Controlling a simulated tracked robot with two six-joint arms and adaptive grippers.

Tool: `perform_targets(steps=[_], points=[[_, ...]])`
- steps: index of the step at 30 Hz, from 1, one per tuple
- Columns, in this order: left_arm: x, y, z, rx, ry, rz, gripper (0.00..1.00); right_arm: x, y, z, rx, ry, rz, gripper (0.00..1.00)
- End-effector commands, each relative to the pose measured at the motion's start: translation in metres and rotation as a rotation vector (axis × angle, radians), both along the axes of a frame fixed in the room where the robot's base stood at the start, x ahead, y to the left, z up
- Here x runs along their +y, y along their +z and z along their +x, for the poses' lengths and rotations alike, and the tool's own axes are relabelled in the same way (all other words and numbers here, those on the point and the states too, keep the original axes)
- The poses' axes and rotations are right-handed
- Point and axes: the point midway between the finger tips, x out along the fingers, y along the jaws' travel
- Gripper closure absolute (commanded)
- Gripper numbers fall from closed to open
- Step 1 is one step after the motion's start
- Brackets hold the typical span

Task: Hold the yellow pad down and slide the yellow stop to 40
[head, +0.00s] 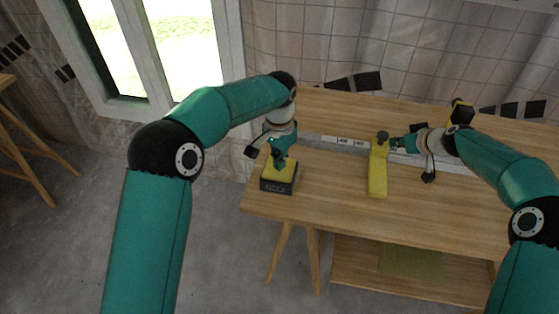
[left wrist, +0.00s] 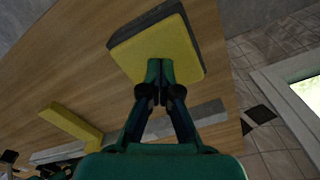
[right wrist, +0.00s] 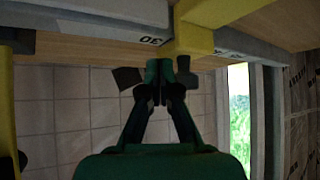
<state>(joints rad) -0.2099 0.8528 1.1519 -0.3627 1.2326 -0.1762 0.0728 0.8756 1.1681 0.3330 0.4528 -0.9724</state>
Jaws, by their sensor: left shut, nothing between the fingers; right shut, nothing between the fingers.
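The yellow pad (head: 271,173) tops a dark block at the left front corner of the bench; it also fills the upper middle of the left wrist view (left wrist: 185,45). My left gripper (head: 280,161) is shut and points down, its tips at the pad's top and seemingly touching it. The yellow stop (head: 378,178) is a long bar with a dark knob, lying across the grey rail (head: 322,138). My right gripper (head: 396,146) is shut, close at the right side of the stop; contact is unclear. In the right wrist view, the stop (right wrist: 194,38) is beside a rail mark reading 30.
The wooden bench top (head: 325,190) is clear between pad and stop. A yellow and black piece (head: 461,113) shows behind my right wrist. A tiled wall and a window (head: 150,45) are behind. A lower shelf (head: 350,268) is under the bench.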

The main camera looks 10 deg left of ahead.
Motion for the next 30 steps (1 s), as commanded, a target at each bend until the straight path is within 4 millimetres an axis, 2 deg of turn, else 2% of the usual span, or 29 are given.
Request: perform_targets(steps=[1, 30], points=[[0.000, -0.005, -0.003, 0.013, -0.002, 0.002, 1.00, 0.000, -0.001, 0.000, 0.000, 0.000, 0.000, 1.00], [0.000, -0.005, -0.003, 0.014, -0.002, 0.001, 1.00, 0.025, -0.001, 0.000, 0.001, 0.002, 0.000, 1.00]])
